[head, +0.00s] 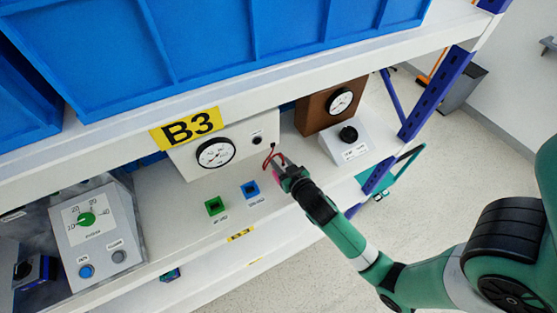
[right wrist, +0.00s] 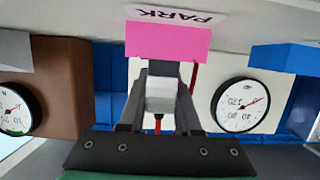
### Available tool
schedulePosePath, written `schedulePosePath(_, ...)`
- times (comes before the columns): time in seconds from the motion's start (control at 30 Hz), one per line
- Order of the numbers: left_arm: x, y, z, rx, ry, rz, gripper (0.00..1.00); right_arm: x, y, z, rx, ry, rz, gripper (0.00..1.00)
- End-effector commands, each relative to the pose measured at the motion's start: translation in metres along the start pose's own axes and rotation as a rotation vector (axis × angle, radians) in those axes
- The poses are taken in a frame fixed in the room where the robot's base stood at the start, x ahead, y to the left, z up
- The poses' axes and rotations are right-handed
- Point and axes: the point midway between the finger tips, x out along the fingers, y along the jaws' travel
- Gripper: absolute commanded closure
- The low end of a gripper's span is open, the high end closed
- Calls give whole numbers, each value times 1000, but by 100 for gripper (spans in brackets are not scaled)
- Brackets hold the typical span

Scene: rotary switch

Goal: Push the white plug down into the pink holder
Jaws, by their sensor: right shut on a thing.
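My right gripper (head: 284,169) reaches over the shelf, in front of the white meter box. In the right wrist view its fingers (right wrist: 161,92) are shut on the white plug (right wrist: 159,95). A red cable (right wrist: 158,122) leaves the plug; its loop (head: 272,155) shows in the head view. The pink holder (right wrist: 168,42) lies just beyond the fingertips, with the label PARK (right wrist: 172,15) on the shelf by it. In the head view the gripper hides most of the holder. I cannot tell how far the plug sits in the holder. My left gripper is not in view.
A green socket (head: 215,206) and a blue socket (head: 250,190) sit left of the gripper. The white meter box (head: 240,145) stands behind. A brown meter box (head: 318,112) and a black-knob box (head: 345,140) stand right. A dial panel (head: 95,235) is far left.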

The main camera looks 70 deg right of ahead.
Motion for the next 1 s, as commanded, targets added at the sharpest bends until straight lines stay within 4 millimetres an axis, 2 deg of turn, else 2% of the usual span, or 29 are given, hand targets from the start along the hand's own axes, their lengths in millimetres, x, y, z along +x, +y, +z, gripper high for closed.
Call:
schedulePosePath(0.47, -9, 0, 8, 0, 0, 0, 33, 4, 0, 12, 0, 0, 0, 100)
schedulePosePath(0.5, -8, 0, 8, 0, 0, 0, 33, 4, 0, 11, 0, 0, 0, 63)
schedulePosePath(0.67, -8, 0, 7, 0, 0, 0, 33, 3, 0, 11, 0, 0, 0, 34)
schedulePosePath(1.0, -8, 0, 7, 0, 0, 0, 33, 1, 0, 12, 0, -1, -1, 33)
